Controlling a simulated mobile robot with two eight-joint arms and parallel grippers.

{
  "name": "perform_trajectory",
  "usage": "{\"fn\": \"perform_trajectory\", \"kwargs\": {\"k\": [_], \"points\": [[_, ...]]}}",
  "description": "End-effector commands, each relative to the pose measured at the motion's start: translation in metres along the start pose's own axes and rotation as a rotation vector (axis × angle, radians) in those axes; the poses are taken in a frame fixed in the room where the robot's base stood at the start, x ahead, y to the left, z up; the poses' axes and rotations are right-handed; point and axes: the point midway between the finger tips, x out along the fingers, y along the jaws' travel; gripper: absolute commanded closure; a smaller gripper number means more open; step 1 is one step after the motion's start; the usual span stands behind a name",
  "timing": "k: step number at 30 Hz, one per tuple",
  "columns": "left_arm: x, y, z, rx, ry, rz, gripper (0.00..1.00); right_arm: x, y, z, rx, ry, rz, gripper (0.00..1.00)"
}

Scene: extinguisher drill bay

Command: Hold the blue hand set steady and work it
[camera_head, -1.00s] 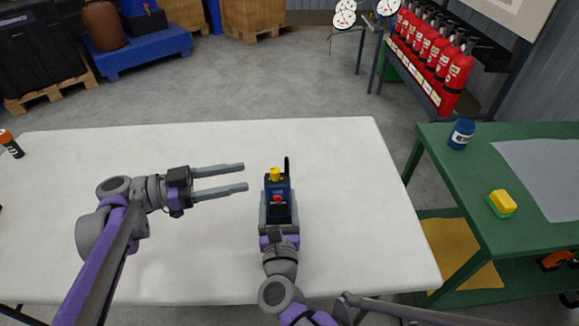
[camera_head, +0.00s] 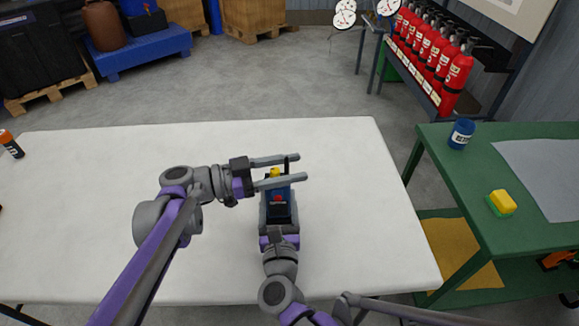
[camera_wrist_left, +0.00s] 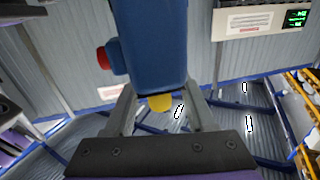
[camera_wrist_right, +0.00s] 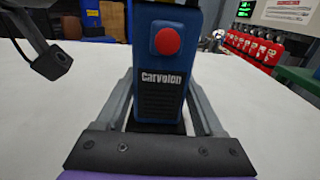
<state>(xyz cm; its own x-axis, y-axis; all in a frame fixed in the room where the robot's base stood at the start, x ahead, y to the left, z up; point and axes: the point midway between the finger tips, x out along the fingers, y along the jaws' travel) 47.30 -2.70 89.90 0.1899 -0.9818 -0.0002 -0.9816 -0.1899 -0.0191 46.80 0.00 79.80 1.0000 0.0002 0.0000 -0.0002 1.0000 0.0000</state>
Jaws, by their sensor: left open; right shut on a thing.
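The blue hand set (camera_head: 283,190) is upright over the white table, with a red button, a black grille, a yellow knob (camera_head: 275,172) and a black antenna on top. My right gripper (camera_head: 279,214) is shut on its lower body; the right wrist view shows the hand set (camera_wrist_right: 160,75) between the fingers, red button (camera_wrist_right: 166,40) facing that camera. My left gripper (camera_head: 289,169) is open at the hand set's top, one finger on each side of the knob. In the left wrist view the yellow knob (camera_wrist_left: 160,102) lies between the spread fingers; contact cannot be told.
The white table (camera_head: 350,230) is mostly clear around the arms. An orange and black item (camera_head: 11,144) stands at its far left. A green bench (camera_head: 470,185) to the right bears a blue jar (camera_head: 461,134) and a yellow and green sponge (camera_head: 501,203). Red extinguishers (camera_head: 440,50) stand behind.

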Motion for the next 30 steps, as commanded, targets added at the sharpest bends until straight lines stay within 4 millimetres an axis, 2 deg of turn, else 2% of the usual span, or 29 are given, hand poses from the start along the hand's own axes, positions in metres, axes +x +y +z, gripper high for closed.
{"fn": "perform_trajectory", "kwargs": {"k": [5,14,23,30], "points": [[-0.0002,-0.0001,0.0000,0.000,0.000,0.000,0.46,0.0000,-0.0001,0.0000,0.000,0.000,0.000,1.00],[-0.0005,0.0000,0.0000,0.000,0.000,0.000,1.00,0.0000,-0.0001,0.0000,0.000,0.000,0.000,1.00],[-0.0005,0.0001,0.0000,0.000,0.000,0.006,1.00,0.0001,-0.0002,0.0000,0.000,0.000,-0.001,1.00],[-0.0001,0.0016,-0.0003,0.001,0.002,0.083,1.00,0.0001,-0.0002,0.0000,0.000,0.000,0.000,1.00]]}}
